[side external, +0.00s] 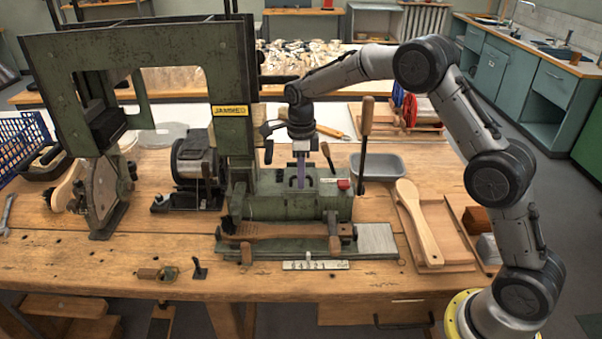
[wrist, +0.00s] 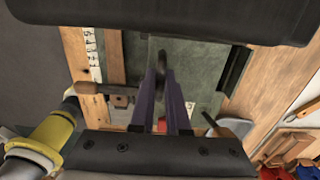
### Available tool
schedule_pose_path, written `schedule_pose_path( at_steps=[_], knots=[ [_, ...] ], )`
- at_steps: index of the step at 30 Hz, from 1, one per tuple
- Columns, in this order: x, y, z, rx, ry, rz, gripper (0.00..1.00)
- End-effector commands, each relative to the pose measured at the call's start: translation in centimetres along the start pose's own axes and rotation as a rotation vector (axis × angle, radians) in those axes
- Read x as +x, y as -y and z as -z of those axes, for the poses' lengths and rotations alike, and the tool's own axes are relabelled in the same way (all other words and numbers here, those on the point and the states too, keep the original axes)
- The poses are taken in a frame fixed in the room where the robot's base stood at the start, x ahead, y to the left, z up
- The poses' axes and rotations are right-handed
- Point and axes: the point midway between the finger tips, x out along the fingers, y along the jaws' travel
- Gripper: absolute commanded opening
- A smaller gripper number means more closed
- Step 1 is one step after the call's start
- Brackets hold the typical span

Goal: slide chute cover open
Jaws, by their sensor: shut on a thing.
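The green tufting machine (side external: 270,205) stands on the bench with a yellow "JAMMED" label on its upright frame. My gripper (side external: 301,184) points down onto the top of the machine's green housing. In the wrist view my gripper's purple fingers (wrist: 160,72) are close together on a small dark handle (wrist: 163,56). This handle stands on a flat grey-green plate, which looks like the chute cover (wrist: 195,60). The fingers hide part of the handle. I cannot see a chute opening beneath the plate.
A dark lever with a wooden grip (side external: 366,120) rises right of my gripper. A red button (side external: 343,184) sits on the housing. A brush block (side external: 275,230) lies in front. A grey tray (side external: 378,166) and a wooden paddle (side external: 420,222) are to the right.

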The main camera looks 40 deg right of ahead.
Motion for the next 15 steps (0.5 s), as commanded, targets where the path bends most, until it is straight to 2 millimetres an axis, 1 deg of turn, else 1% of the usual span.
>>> schedule_pose_path(
  at_steps=[15],
  knots=[
    [-0.2,-2.4,-0.1,-0.001,0.003,0.002,0.0]
  ],
)
